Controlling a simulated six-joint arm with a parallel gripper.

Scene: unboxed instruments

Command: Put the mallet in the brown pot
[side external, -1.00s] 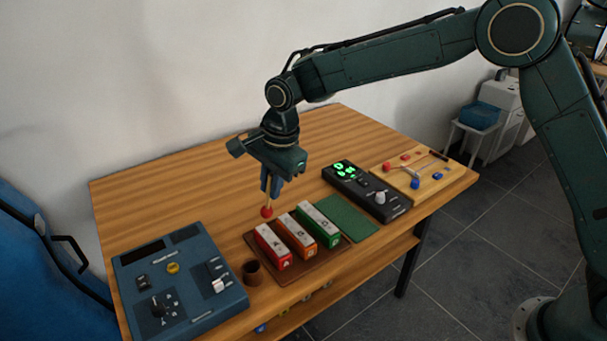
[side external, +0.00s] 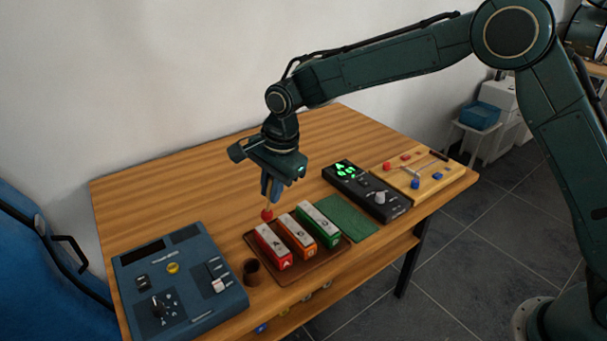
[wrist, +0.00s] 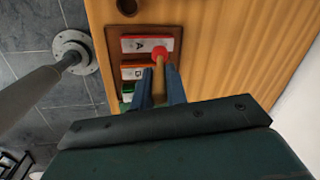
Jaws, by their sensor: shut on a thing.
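The mallet has a red ball head (side external: 267,214) and a thin wooden stick. My gripper (side external: 270,192) is shut on the stick and holds the mallet head-down, above the table just behind the brown tray. In the wrist view the mallet's stick (wrist: 159,88) lies between the two blue fingers of my gripper (wrist: 160,82), with the red head beyond the fingertips. The brown pot (side external: 254,273) stands on the table between the blue console and the tray, and its opening faces up. In the wrist view the pot (wrist: 127,7) is at the top edge.
A brown tray (side external: 284,277) holds red (side external: 272,247), orange (side external: 297,235) and green (side external: 319,224) lettered bars. A blue console (side external: 180,280) lies left of the pot. A green mat (side external: 347,219), black panel (side external: 367,191) and wooden board (side external: 436,184) lie right. The table's back is clear.

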